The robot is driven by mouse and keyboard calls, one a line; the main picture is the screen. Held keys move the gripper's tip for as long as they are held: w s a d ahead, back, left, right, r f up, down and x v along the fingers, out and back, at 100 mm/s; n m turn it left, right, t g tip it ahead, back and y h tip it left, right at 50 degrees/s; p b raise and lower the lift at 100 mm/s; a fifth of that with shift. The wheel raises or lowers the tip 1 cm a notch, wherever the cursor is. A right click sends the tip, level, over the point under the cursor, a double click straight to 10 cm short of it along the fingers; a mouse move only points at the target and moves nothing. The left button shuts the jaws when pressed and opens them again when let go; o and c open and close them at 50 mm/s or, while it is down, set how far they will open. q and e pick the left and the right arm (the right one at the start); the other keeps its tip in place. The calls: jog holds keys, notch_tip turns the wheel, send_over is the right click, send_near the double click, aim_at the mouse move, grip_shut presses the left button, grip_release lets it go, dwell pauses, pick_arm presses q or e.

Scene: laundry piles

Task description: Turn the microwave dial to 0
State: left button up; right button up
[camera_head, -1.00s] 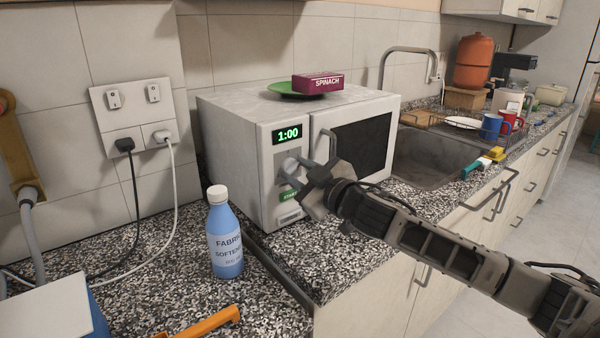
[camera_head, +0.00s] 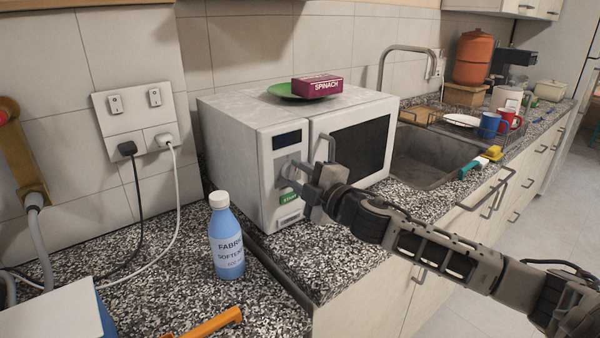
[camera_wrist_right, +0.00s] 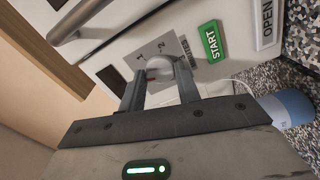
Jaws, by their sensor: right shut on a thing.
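The white microwave (camera_head: 262,113) stands on the speckled counter, its door closed. Its display (camera_head: 287,140) is dark, with no digits showing. My right gripper (camera_head: 296,176) is at the control panel, shut on the dial, which is mostly hidden by the fingers in the head view. In the right wrist view the round pale dial (camera_wrist_right: 160,66) sits between the two fingers of the right gripper (camera_wrist_right: 160,82). The green START button (camera_wrist_right: 212,42) is beside the dial. My left gripper is not in view.
The sink (camera_head: 432,158) is to the right.

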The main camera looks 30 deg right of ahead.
jog(key=shift+n+p, duration=0.35)
jog(key=shift+n, duration=1.15)
jog(key=o, duration=1)
jog(key=shift+s+f, duration=0.15)
jog(key=shift+s, duration=0.35)
jog(key=s, duration=0.5)
jog(key=s+b, duration=0.1)
jog(key=s, duration=0.4)
jog(key=s+d, duration=0.1)
jog(key=s, duration=0.4)
jog(key=shift+d+b, duration=0.1)
jog(key=shift+b, duration=0.3)
